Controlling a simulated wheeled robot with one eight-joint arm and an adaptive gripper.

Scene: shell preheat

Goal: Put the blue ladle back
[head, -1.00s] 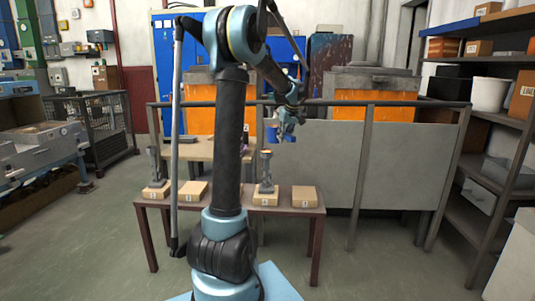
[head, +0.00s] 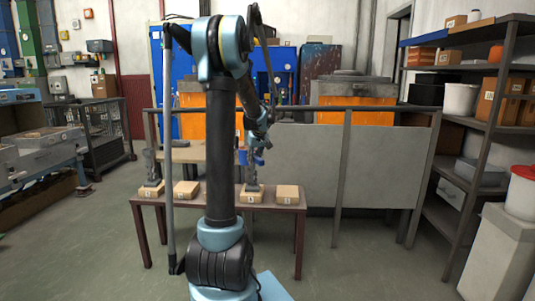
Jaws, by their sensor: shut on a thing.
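My gripper (head: 257,158) is low in front of the arm, just above the table, close to the top of the right grey stand (head: 252,177). It is shut on a small blue thing, which looks like the blue ladle (head: 243,157); its bowl shows left of the jaws, partly behind my arm. The handle is too small to make out. The right stand rises from a numbered wooden block. I cannot tell whether the ladle touches it. A similar stand (head: 150,166) is on a block at the table's left end.
The brown table (head: 225,205) also bears bare wooden blocks (head: 186,188) and (head: 287,192). A grey railing panel (head: 385,165) stands behind it, with orange furnaces (head: 350,117) beyond. Shelves (head: 480,130) and a red-lidded white bin (head: 522,195) are at right. Floor is clear before the panel.

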